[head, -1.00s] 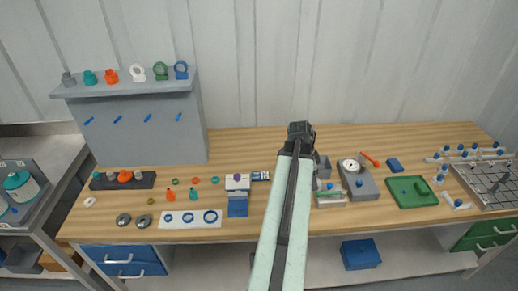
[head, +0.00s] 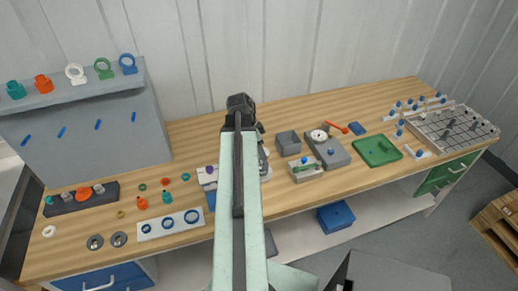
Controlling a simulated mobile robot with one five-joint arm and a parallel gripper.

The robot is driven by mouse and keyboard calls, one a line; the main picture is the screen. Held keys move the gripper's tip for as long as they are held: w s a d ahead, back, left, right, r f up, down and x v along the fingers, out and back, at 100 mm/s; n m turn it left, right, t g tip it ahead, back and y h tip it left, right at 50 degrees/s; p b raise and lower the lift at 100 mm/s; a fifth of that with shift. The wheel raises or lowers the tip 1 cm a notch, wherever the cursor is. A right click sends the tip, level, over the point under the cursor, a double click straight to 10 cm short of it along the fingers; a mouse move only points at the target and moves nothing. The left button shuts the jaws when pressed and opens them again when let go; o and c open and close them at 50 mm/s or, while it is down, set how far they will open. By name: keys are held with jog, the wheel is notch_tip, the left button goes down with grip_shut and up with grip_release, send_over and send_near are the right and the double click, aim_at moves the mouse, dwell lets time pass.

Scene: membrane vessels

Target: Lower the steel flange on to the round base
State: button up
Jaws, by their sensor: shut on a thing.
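My arm reaches up the middle of the head view, and my gripper (head: 242,112) is at its far dark end, over the back half of the bench. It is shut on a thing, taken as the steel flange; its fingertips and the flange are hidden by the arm. A grey round piece (head: 264,162) shows just right of the arm on a pale plate; it may be the round base, but most of it is covered. I cannot tell the gap between flange and base.
Right of the arm on the wooden bench stand a grey open box (head: 288,142), a gauge block (head: 331,153) and a green tray (head: 376,151). A grey shelf unit (head: 90,125) stands at back left.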

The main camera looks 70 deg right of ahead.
jog(key=shift+f+b, duration=2.6)
jog(key=shift+f, duration=0.35)
jog(key=o, duration=1.7)
jog(key=shift+o, duration=0.2)
jog(key=p+v, duration=0.7)
jog(key=v, duration=0.1)
jog(key=shift+p, duration=0.3)
